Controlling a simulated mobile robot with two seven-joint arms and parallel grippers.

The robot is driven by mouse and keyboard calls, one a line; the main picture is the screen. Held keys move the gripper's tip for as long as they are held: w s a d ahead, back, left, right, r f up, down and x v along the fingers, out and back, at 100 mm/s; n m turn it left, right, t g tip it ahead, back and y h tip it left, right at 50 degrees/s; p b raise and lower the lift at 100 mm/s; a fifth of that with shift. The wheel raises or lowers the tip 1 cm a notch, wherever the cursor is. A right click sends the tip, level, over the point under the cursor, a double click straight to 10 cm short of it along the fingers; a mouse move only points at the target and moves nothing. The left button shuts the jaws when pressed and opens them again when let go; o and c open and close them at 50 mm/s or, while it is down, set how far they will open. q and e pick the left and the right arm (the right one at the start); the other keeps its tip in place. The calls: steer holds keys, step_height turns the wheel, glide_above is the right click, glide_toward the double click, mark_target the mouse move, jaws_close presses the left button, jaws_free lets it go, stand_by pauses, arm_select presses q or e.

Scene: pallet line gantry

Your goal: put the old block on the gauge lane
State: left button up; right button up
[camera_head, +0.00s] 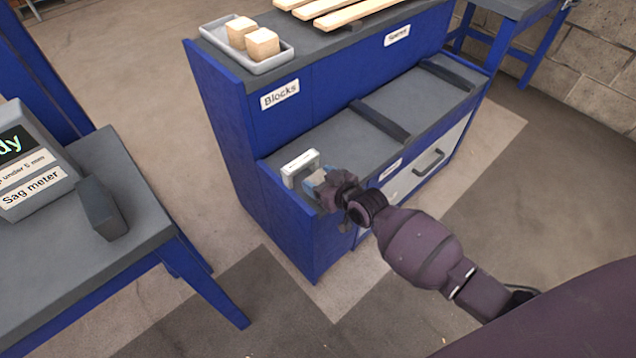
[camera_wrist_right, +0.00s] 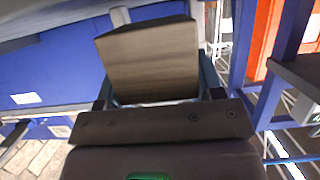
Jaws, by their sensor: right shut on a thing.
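My right gripper (camera_head: 322,186) is shut on a block. In the right wrist view the block (camera_wrist_right: 150,60) is brown-grey and sits between the fingertips (camera_wrist_right: 158,88). In the head view only a small tan part of the block shows past the fingers. The gripper is at the near left end of the blue bench's lower grey shelf (camera_head: 320,138), close to a small white upright piece (camera_head: 299,168). I cannot tell whether the block touches the shelf. No readable label marks the gauge lane. My left gripper is not in view.
A grey tray (camera_head: 274,66) with two pale blocks (camera_head: 262,43) stands on the upper shelf above the "Blocks" label. Wooden slats (camera_head: 350,14) lie to its right. Dark dividers (camera_head: 380,121) split the lower shelf. A sag meter (camera_head: 35,165) stands on the left table.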

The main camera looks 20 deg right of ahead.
steer(key=shift+f, duration=0.95)
steer(key=shift+r, duration=0.25)
steer(key=shift+f, duration=0.25)
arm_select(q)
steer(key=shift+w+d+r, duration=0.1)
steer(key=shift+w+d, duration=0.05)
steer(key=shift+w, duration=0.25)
arm_select(e)
steer(key=o, duration=1)
steer(key=shift+r, duration=0.1)
